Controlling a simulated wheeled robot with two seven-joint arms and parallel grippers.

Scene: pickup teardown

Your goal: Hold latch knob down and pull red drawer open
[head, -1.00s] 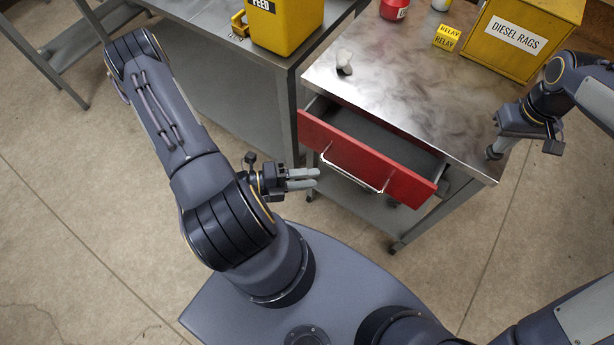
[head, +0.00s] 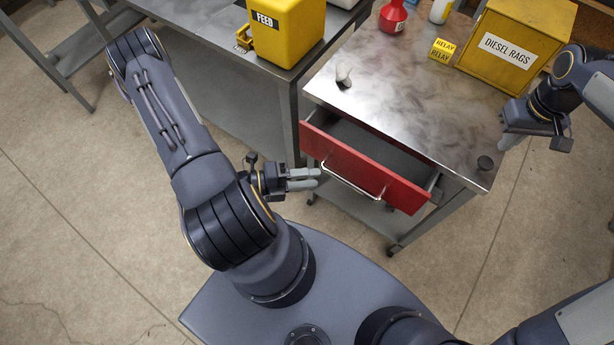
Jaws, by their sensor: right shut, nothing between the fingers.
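The red drawer (head: 362,172) stands partly open in the steel cabinet, with its interior showing. Its metal bar handle (head: 350,185) runs along the front. My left gripper (head: 318,178) is beside the left end of the handle, its two fingers close together and pointing right. I cannot tell if it touches the handle or how wide its jaws are. The dark latch knob (head: 485,163) stands on the cabinet top near the right front corner. My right gripper (head: 506,142) is shut and empty, up and right of the knob in the picture and apart from it.
The steel cabinet top (head: 410,110) carries a yellow diesel rags box (head: 508,52), a yellow relay block (head: 441,50), a red bottle (head: 393,16) and a small grey-white object (head: 344,76). A bench with a yellow feed container (head: 290,35) stands behind left. Floor is clear in front.

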